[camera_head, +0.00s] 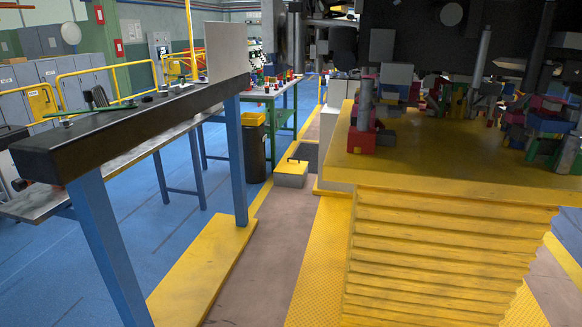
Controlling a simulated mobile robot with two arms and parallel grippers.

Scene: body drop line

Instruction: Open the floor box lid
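A small yellow floor box (290,176) stands low on the floor near the middle of the view, some way ahead. Its flat yellow top carries what looks like a thin dark handle. A dark grey surface lies directly behind it; I cannot tell whether that is an opening, a plate or floor. Whether the lid is open or shut is too small to tell. Neither of my grippers is in view.
A long workbench with blue legs (105,245) stands at left. A large yellow stepped platform (440,250) with colored fixtures fills the right. Between them a brownish floor strip (262,262) runs clear toward the box. A dark bin (251,150) stands left of the box.

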